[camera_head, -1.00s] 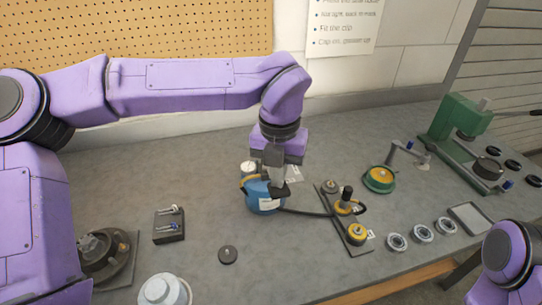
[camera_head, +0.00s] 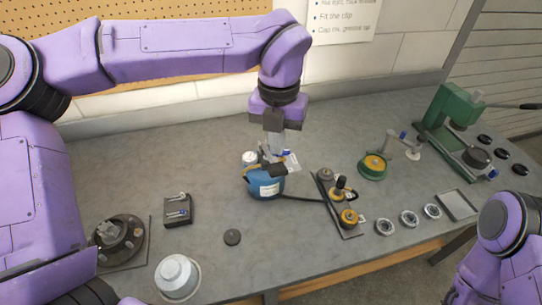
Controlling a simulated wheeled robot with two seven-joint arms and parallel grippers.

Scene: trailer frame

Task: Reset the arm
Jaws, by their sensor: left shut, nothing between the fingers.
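My left arm comes in from the left, and its purple wrist hangs down over the middle of the bench. My left gripper (camera_head: 275,152) is shut and empty, just above and behind a blue container (camera_head: 266,186) with a black top and a dark hose leading right. I cannot tell whether the fingertips touch anything there. A purple part of my right arm (camera_head: 503,222) shows at the lower right edge; its gripper is outside the picture.
A dark rack with yellow-topped parts (camera_head: 347,217) stands right of the container. Several metal rings, a grey tray (camera_head: 458,206) and a green press (camera_head: 450,118) are further right.

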